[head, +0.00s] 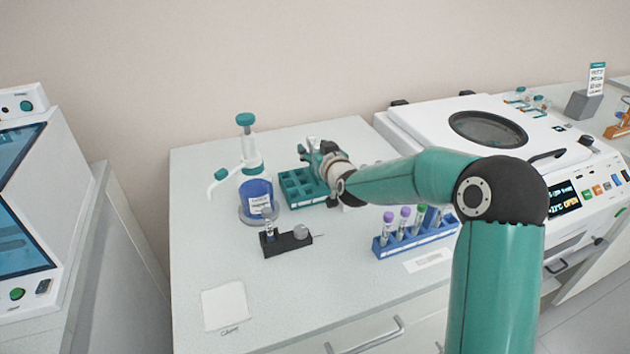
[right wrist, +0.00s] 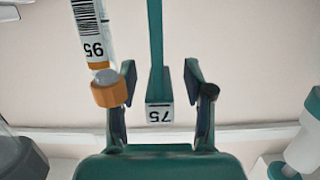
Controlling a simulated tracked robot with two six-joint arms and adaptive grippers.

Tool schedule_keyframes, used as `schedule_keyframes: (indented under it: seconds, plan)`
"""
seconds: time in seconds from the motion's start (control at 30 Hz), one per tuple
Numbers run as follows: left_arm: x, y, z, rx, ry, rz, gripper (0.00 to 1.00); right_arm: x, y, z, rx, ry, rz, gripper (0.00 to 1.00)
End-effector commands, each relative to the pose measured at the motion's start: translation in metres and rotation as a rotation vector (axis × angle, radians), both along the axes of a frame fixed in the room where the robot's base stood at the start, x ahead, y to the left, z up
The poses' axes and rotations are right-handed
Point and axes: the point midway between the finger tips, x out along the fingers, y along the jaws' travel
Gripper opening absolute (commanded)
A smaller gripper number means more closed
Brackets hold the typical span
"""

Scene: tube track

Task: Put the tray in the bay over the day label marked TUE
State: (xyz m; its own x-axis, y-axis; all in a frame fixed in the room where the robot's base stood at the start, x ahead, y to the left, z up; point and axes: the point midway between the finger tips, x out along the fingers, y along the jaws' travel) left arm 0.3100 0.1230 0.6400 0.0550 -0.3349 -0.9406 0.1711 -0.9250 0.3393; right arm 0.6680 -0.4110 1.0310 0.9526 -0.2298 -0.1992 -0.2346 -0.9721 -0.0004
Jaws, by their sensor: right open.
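A teal compartment tray (head: 300,186) stands on the bench in the head view, with a pale label strip along its front edge. My right gripper (head: 314,150) is at the tray's back right and hides part of it. In the right wrist view my right gripper (right wrist: 155,75) is open. Between its fingers shows a narrow teal upright piece (right wrist: 155,45) with a label reading 75 upside down; I cannot tell whether it touches them. I cannot make out a TUE label or a bay in either view. My left gripper is not in view.
A blue-filled dispenser bottle (head: 256,197) stands left of the tray. A black holder (head: 286,243) and a blue tube rack (head: 415,237) stand in front. An orange-capped tube (right wrist: 108,88) is beside the left finger. The bench's front left is clear around a white pad (head: 225,305).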

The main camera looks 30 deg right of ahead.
Motion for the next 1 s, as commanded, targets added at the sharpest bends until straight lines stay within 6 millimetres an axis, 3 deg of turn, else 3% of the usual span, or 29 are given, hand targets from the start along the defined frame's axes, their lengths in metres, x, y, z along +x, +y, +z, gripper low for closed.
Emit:
schedule_keyframes:
  seconds: [0.17, 0.47, 1.0]
  plan:
    - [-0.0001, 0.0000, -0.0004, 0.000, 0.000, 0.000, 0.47, -0.0002, -0.0002, -0.0004, 0.000, 0.000, 0.000, 0.51]
    - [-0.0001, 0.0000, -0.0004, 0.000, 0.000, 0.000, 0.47, -0.0005, -0.0001, -0.0001, 0.000, 0.000, 0.000, 0.01]
    - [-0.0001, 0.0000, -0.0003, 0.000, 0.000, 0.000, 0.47, -0.0001, 0.0001, 0.0024, -0.001, -0.003, 0.000, 0.00]
